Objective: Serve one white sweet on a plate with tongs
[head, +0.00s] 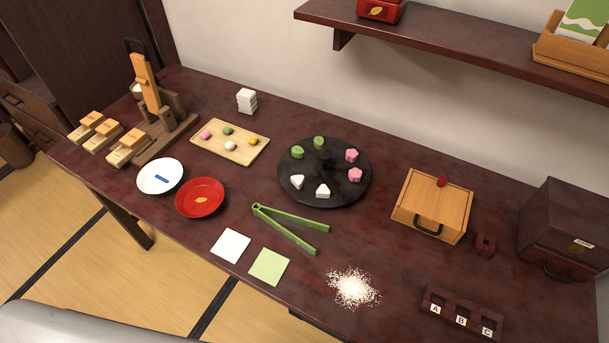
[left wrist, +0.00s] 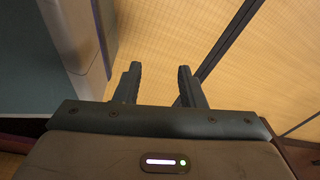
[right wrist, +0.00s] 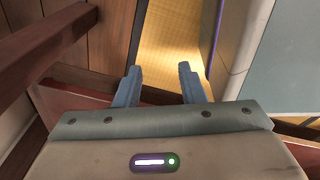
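Green tongs (head: 284,214) lie spread on the dark table, in front of a round black turntable (head: 340,199). The turntable bears two white sweets, one at left (head: 297,181) and one at front (head: 322,190), plus green and pink ones. A wooden board (head: 206,142) carries small round sweets, one of them white (head: 230,146). A white plate (head: 147,185) with a blue mark and a red plate (head: 186,209) with a gold leaf stand left of the tongs. My left gripper (left wrist: 158,84) and right gripper (right wrist: 159,80) are open and empty over the floor, outside the head view.
White (head: 230,245) and green (head: 269,266) square sheets and white grains (head: 353,288) lie near the front edge. A lidded wooden box (head: 425,199), an A-B-C rack (head: 462,313) and a dark chest (head: 563,226) stand at right. A wooden press (head: 150,95) stands back left.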

